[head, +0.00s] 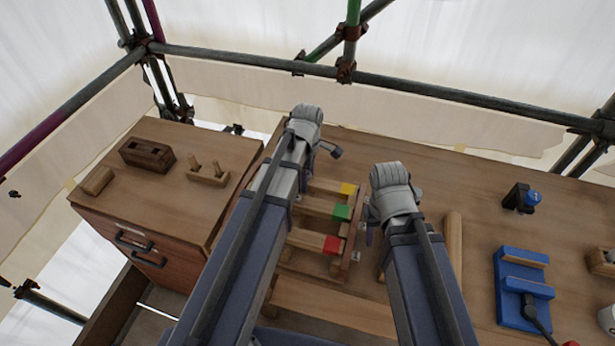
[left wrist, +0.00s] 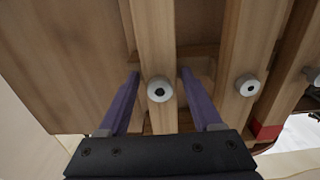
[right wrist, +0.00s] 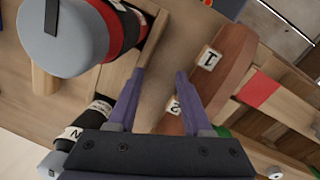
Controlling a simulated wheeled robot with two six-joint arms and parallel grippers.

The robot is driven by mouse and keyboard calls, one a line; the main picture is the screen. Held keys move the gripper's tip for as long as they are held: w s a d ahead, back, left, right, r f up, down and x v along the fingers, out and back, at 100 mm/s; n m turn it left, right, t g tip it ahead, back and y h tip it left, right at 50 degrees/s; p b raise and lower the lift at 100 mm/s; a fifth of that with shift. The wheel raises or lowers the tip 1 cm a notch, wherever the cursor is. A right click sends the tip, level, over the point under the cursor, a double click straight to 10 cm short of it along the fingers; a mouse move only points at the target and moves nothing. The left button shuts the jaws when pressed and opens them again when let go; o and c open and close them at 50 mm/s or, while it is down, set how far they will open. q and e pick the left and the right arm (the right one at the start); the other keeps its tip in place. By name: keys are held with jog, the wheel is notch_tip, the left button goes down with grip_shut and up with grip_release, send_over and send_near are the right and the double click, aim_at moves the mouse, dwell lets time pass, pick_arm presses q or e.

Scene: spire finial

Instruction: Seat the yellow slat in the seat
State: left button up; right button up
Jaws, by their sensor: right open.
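Wooden slats with coloured ends lie side by side in a wooden frame (head: 352,251) in the head view. The yellow-ended slat (head: 347,189) is farthest back, then the green one (head: 342,212) and the red one (head: 331,244). My left gripper (left wrist: 158,72) is open, its purple fingers on either side of a slat with a grey knob (left wrist: 160,89), apparently the yellow one, with gaps showing. My right gripper (right wrist: 160,73) is open and empty beside a reddish-brown board (right wrist: 222,72) with number tiles. I cannot make out the seat.
A blue fixture (head: 520,265) and a small blue-and-black item (head: 522,197) stand right. Grey rounded objects (right wrist: 65,38) are close to my right gripper.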

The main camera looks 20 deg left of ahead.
pick_arm(q)
jog(key=shift+o, duration=0.7)
notch_tip(320, 180, up, 12)
jog(key=p, duration=1.2)
jog(key=s+d+m, duration=0.5)
jog(key=s+m, duration=0.2)
jog(key=m, duration=0.3)
jog(key=s+d+m+y, duration=0.1)
jog(key=s+d+m, duration=0.4)
jog(key=m, duration=0.6)
jog(key=shift+s+d+r, duration=0.2)
jog(key=shift+s+d, duration=0.05)
jog(key=shift+s, duration=0.9)
notch_tip(320, 180, down, 6)
jog(key=b, duration=0.5)
jog(key=shift+b, duration=0.3)
